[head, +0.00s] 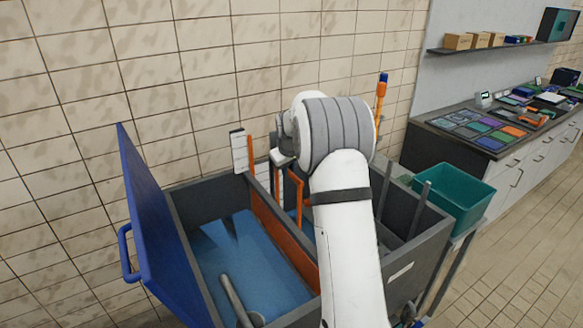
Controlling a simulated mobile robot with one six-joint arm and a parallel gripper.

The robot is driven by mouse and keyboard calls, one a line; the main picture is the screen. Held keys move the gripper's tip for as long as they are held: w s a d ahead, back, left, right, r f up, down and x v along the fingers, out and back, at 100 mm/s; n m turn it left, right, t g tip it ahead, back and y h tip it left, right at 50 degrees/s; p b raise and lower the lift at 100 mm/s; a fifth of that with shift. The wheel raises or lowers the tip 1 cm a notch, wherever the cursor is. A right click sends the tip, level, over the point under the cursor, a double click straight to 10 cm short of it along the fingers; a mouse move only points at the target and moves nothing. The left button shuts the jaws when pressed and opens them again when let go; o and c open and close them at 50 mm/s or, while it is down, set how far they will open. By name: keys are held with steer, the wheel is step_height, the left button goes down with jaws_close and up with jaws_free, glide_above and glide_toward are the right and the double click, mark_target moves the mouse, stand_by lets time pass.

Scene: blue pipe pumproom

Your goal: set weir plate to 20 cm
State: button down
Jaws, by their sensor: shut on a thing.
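The weir plate (283,238) is an orange panel standing upright across the grey tank, between the blue-water compartment on the left and the compartment on the right. An orange handle (300,200) rises above it. My gripper (284,158) is at the top of this handle, near the wall, and is shut on it; my white wrist hides part of the grip. A white scale (239,151) with dark marks stands at the tank's back edge, beside an orange upright (251,153). The scale's marks are too small to read.
A blue lid (150,215) stands open at the tank's left. A grey pipe (235,300) lies in the left compartment (235,250). A teal bin (453,195) is at the right, before a cluttered counter (470,155). The tiled floor at right is clear.

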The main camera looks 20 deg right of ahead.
step_height(320, 180, down, 10)
steer(key=b, duration=0.6)
steer(key=shift+b, duration=0.4)
steer(key=shift+r, duration=0.15)
steer(key=c, duration=1.4)
jaws_free()
steer(key=shift+o, duration=0.2)
steer(key=b+v, duration=0.1)
steer(key=v, duration=0.6)
steer(key=shift+s+r, duration=0.2)
steer(key=shift+r, duration=0.15)
